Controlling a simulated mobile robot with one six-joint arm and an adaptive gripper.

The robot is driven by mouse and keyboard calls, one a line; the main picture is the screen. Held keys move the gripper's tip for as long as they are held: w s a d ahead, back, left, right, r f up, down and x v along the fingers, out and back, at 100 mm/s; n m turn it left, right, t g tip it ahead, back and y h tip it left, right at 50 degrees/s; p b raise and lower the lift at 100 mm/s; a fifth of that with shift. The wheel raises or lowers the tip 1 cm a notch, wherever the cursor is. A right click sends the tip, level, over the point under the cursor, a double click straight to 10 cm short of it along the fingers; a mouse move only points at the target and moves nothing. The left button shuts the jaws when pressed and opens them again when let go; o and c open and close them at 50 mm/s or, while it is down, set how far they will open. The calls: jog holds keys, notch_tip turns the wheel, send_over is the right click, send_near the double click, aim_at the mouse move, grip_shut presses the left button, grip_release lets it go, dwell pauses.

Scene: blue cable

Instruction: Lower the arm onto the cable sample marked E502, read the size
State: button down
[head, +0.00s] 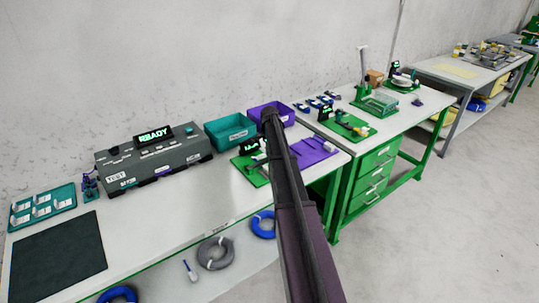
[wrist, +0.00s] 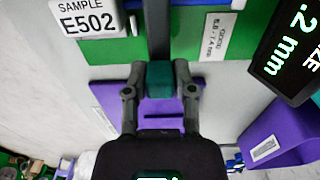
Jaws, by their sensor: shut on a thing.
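In the wrist view a white tag reading "SAMPLE E502" (wrist: 88,18) sits at the top left, over a green base (wrist: 110,50). My gripper (wrist: 161,80) is shut on a teal block (wrist: 160,76) at the end of a dark bar (wrist: 157,25). A dark display (wrist: 288,50) at the right edge shows ".2 mm" and part of "SIZE"; its leading digits are cut off. In the head view the gauge's display (head: 249,146) glows green, too small to read. My arm hides the gripper there. The cable itself cannot be made out.
A purple mat (head: 316,148) lies right of the gauge. A teal bin (head: 231,131) and a purple bin (head: 281,109) stand behind. A grey tester (head: 155,163) reads "READY". A dark mat (head: 58,255) and a teal tray (head: 42,207) are at the left.

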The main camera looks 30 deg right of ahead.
jog(key=shift+d, duration=0.25)
jog(key=shift+c, duration=2.2)
grip_release()
jog(key=shift+a, duration=0.1)
jog(key=shift+a, duration=0.15)
jog(key=s+a+r+n+p, duration=0.3)
jog(key=s+a+n, duration=0.5)
jog(key=s+a, duration=0.6)
jog(key=s+a+r+n+p, duration=0.3)
jog(key=s+a+n, duration=0.6)
jog(key=s+a, duration=0.5)
jog(key=a, duration=0.7)
jog(key=shift+a+r+p, duration=0.15)
jog(key=shift+r+p, duration=0.25)
